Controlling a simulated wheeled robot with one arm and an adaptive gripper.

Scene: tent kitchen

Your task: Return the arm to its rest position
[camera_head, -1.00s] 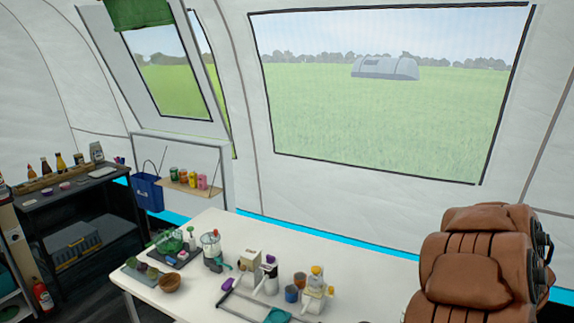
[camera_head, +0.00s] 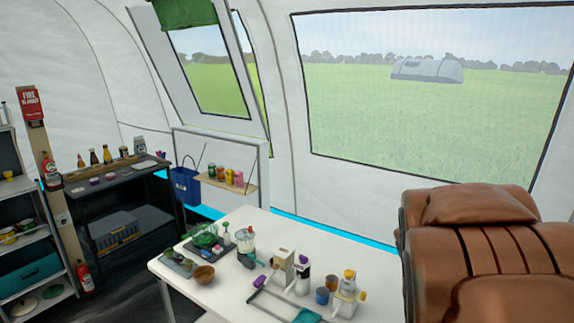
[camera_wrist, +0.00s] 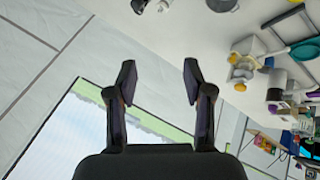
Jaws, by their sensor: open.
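My gripper (camera_wrist: 157,85) shows in the wrist view with its two dark fingers spread apart and nothing between them. The wrist view is tilted, with the tent wall and window behind the fingers and the white table with its items toward the upper right. In the head view my gripper and arm do not show.
A white table (camera_head: 218,295) carries a brown bowl (camera_head: 204,275), a blender (camera_head: 245,245) and several containers. A brown leather seat (camera_head: 480,205) fills the right side. A dark shelf unit (camera_head: 95,187) with bottles stands at the left. A fire extinguisher (camera_head: 84,277) stands beside it.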

